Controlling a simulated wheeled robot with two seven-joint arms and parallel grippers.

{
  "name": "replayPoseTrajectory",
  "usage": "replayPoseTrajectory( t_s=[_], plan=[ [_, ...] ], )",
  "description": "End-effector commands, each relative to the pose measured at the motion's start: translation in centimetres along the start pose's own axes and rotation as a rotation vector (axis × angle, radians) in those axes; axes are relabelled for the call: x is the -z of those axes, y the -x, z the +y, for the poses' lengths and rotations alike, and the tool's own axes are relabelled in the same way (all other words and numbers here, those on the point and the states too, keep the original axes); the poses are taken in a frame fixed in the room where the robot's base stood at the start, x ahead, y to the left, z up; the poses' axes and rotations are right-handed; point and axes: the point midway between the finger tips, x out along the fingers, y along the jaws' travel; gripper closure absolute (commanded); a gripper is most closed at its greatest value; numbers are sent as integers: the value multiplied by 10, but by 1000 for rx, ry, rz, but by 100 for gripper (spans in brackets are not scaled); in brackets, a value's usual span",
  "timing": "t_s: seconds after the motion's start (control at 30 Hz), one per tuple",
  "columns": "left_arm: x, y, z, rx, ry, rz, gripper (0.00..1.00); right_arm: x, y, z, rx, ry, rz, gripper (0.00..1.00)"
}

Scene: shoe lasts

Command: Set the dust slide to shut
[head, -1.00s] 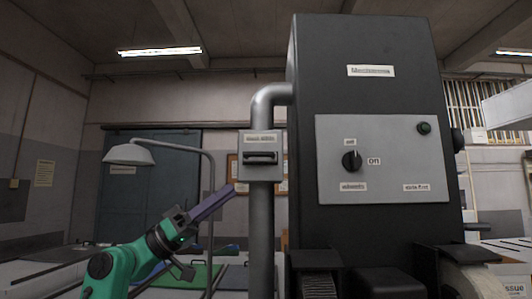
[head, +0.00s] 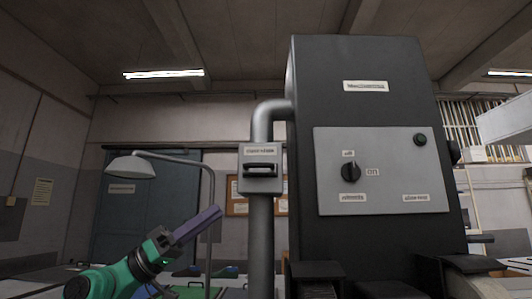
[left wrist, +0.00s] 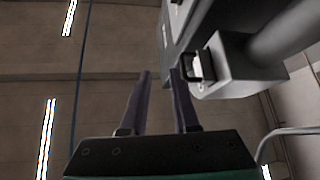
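The dust slide is a grey plate box (head: 246,184) on the vertical pipe, with a small label above and a black bar handle (head: 262,168) across its front. My left gripper (head: 217,212) is left of and below the box in the head view, apart from it, its purple fingers pointing up and right. In the left wrist view my left gripper (left wrist: 160,74) has its two fingers apart with nothing between them. There the handle (left wrist: 190,67) shows just beyond and right of the right fingertip; I cannot tell the exact gap. My right gripper is out of view.
A tall dark machine (head: 365,115) stands right of the pipe (head: 261,225), with a grey panel carrying a black knob (head: 350,171). A lamp (head: 131,165) on a curved pole stands at left behind my left arm. Air between gripper and box looks clear.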

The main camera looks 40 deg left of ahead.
Motion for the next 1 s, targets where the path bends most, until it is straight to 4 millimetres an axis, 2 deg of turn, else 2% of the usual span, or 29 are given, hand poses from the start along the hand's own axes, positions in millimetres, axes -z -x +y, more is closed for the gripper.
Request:
replayPoseTrajectory(
  t_s=[0.2,0.3,0.43,0.6,1.0],
  plan=[
    [-6,53,-2,0,1,5,71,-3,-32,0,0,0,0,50],
    [-5,80,-2,0,0,4,71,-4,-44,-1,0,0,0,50],
    [-3,106,-1,0,0,3,71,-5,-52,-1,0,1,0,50],
    [-1,117,0,0,0,1,71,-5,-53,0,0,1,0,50],
    [0,116,0,0,0,1,71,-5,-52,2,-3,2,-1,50]
  ],
)
